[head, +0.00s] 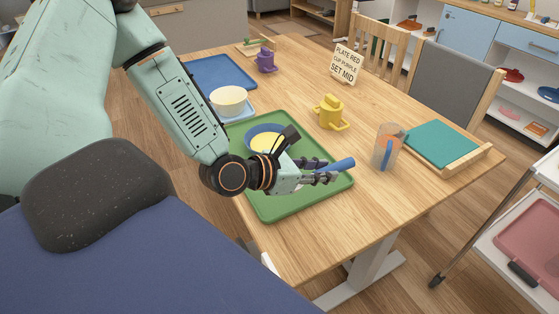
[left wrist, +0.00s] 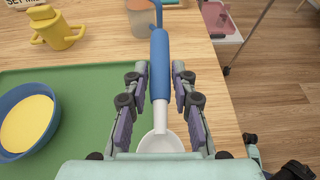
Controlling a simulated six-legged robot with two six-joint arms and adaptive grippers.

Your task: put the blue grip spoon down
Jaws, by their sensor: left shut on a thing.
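The blue grip spoon (left wrist: 160,62) is between the fingers of my left gripper (left wrist: 159,95) in the left wrist view. Its thick blue handle points away and its white bowl end (left wrist: 161,142) is nearest the camera. In the head view my left gripper (head: 318,172) is shut on the spoon above the right part of the green tray (head: 275,212), with the blue handle (head: 336,165) sticking out to the right. A blue bowl with yellow contents (left wrist: 27,120) sits on the tray, partly hidden by my arm in the head view. My right gripper is not in view.
A yellow cup (head: 330,112) stands behind the tray. A clear tumbler (head: 386,150) holding something blue stands to the right, near a teal tray (head: 440,144). A cream bowl (head: 228,101), blue mat (head: 217,71), purple cup (head: 266,61) and sign (head: 345,63) are farther back. Bare table lies right of the green tray.

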